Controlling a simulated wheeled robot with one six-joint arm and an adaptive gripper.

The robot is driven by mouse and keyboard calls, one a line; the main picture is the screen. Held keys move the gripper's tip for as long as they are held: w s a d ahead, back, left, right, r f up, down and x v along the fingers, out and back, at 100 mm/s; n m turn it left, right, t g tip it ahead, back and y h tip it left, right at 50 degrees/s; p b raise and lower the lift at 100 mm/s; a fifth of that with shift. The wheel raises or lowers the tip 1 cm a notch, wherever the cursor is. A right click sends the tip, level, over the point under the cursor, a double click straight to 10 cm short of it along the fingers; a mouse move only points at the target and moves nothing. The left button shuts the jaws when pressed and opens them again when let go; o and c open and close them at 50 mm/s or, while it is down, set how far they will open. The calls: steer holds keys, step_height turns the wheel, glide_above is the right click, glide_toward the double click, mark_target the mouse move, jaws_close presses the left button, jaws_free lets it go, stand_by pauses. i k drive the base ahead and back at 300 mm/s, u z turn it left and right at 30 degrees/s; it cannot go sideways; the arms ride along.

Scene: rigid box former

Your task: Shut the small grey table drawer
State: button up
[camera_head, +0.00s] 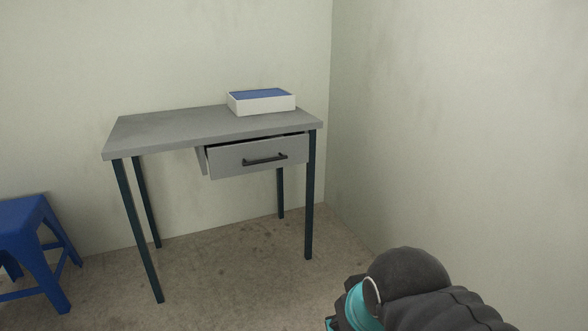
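The small grey drawer (230,160) is under the right half of the grey table (150,132). It has a dark bar handle (265,159) on its front. The drawer stands partly open: its front sits forward of the table edge, and a dark gap and part of its left side show. Part of my arm, black and teal, is at the bottom right, low and well apart from the table. My gripper's fingers are not visible.
A white box with a blue top (261,102) stands on the table's back right. A blue stool (33,250) is at the left edge. Dark table legs (138,232) stand below. Walls close the back and right. The floor (230,270) before the table is clear.

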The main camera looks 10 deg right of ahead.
mark_target(227, 159)
steer(key=z, duration=0.3)
steer(key=k, duration=0.75)
steer(key=z, duration=0.8)
steer(key=i, duration=0.8)
steer(key=u, duration=0.85)
steer(key=i, duration=0.65)
steer(key=u, duration=0.65)
